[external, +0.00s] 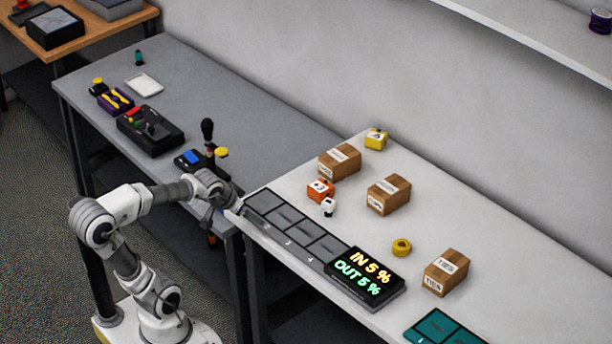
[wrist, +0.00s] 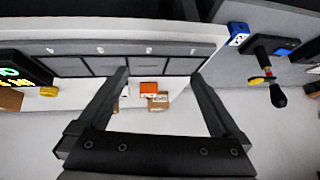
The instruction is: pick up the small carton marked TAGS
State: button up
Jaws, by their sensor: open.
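Three small brown cartons with white labels stand on the light table in the external view: one at the back (external: 340,162), a middle one (external: 388,196) and a front-right one (external: 446,272). The labels are too small for me to tell surely which reads TAGS. My gripper (external: 236,207) is at the table's left end, beside the row of dark trays and apart from all the cartons. In the wrist view my gripper (wrist: 160,76) is open and empty. A brown carton (wrist: 158,102) shows beyond the fingers there, partly behind an orange box; another brown piece (wrist: 10,100) is cut off at the left edge.
The orange box (external: 320,190) and a small white item (external: 328,207) stand near the back carton. Dark trays (external: 287,222) and a lit display (external: 365,276) line the front edge. A yellow roll (external: 401,247) lies between cartons. A black knobbed lever (external: 208,132) stands on the grey table.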

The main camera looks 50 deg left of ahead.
jog(key=w+a+r+t+p, duration=0.1)
jog(key=w+a+t+p, duration=0.2)
jog(key=w, duration=1)
jog(key=m+t+h+p, duration=0.1)
jog(key=t+h+p, duration=0.2)
jog(key=p, duration=0.1)
send_near(340, 158)
jog(key=w+f+b, duration=0.2)
jog(key=w, duration=0.1)
jog(key=w+f+b, duration=0.1)
jog(key=shift+w+a+f, duration=0.2)
jog(key=shift+w+a, duration=0.1)
jog(key=shift+w, duration=0.05)
jog(key=shift+a+b+x, duration=0.15)
jog(key=shift+b+x, duration=0.35)
jog(key=shift+x, duration=1.05)
jog(key=shift+a+b+x, duration=0.1)
jog(key=shift+b+x, duration=0.35)
jog(key=shift+x, duration=1.1)
jog(key=shift+r, duration=0.15)
jog(key=c, duration=1.2)
jog(key=shift+r, duration=0.15)
